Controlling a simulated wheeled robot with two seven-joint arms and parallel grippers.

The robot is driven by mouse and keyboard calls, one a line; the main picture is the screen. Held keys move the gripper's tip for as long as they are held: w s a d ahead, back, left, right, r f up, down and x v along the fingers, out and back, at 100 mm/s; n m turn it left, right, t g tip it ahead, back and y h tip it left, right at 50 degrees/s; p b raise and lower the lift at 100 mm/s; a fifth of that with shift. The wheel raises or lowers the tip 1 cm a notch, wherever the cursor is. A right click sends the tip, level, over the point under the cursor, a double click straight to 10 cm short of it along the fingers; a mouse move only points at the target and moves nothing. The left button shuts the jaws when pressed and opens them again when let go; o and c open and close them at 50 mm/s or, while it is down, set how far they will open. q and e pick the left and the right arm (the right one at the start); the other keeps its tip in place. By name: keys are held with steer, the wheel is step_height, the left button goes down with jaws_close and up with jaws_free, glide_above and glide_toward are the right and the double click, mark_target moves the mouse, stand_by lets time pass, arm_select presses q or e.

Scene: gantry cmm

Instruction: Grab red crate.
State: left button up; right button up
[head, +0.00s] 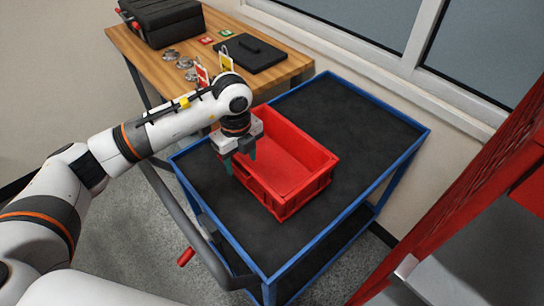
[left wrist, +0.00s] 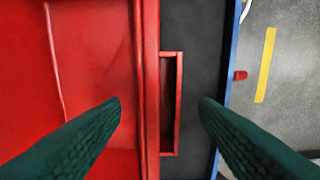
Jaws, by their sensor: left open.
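The red crate (head: 290,160) is an open, empty-looking box on the black top of a blue-framed cart (head: 345,110). My left gripper (head: 238,168) is over the crate's left wall in the head view, pointing down. In the left wrist view the two dark green fingers are apart, with the crate's wall (left wrist: 150,60) and its handle frame (left wrist: 171,105) between them. One finger is on the crate's inner side, the other over the cart top. Nothing is held. I cannot tell how far the fingertips are above the rim. My right gripper is not in view.
A wooden table (head: 200,50) behind holds a black case (head: 160,20), a black pad (head: 250,54), small metal parts and tags. A red panelled structure (head: 470,200) stands at the right. The cart top is clear behind the crate.

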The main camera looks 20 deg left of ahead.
mark_target(242, 171)
arm_select(q)
steer(key=shift+s+f, duration=0.1)
steer(key=shift+f, duration=0.15)
step_height(242, 171, down, 4)
steer(key=shift+f+p, duration=0.1)
steer(key=shift+p, duration=0.8)
steer(key=shift+f, duration=0.35)
jaws_close()
steer(key=shift+w, duration=0.2)
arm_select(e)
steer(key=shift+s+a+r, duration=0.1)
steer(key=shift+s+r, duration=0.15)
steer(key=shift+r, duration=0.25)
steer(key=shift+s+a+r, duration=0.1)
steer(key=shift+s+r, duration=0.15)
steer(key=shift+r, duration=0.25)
